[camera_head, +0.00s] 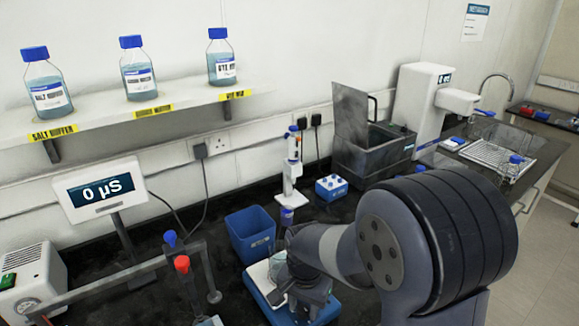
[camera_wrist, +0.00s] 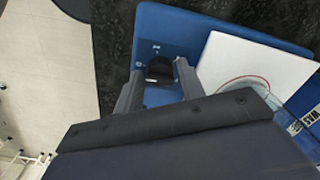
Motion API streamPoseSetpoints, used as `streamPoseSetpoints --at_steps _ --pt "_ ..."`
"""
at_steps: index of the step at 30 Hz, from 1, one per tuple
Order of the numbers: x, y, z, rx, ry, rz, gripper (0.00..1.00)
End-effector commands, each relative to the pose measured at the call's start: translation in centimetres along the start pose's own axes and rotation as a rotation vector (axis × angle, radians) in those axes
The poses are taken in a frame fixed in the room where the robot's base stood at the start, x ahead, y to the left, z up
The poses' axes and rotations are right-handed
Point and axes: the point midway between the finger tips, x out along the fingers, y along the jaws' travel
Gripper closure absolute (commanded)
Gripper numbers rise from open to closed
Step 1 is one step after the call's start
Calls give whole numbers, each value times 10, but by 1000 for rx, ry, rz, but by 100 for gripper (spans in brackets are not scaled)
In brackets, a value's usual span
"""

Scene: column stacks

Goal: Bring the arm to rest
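My arm reaches down over the blue stirrer-like device (camera_head: 262,299) on the dark bench, and my gripper (camera_head: 308,305) is at its front right side. In the wrist view my gripper (camera_wrist: 158,80) has its two fingers apart. A black knob (camera_wrist: 160,68) on the blue device (camera_wrist: 160,22) shows between them, with gaps at its sides. I cannot tell whether either finger touches it. The white top plate (camera_wrist: 222,50) lies to the right of the fingers. A clear glass vessel (camera_head: 279,262) stands on the plate, partly hidden by my arm.
A blue bin (camera_head: 250,236) and a pipette stand (camera_head: 289,170) are behind the device. A rail with red and blue knobs (camera_head: 182,264) is at left. A display (camera_head: 100,190) stands further left. A shelf with three bottles (camera_head: 138,76) hangs above.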

Motion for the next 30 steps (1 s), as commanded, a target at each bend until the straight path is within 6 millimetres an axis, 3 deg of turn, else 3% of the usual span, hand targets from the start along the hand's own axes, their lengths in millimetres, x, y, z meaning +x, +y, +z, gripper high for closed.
streamPoseSetpoints --at_steps 6,12,19,30 --pt "-4 0 0 162 2 -1 62" --pt "-45 -1 -1 156 5 -5 62" --pt "-78 0 0 155 2 -2 62" --pt "-91 0 0 154 0 0 62"
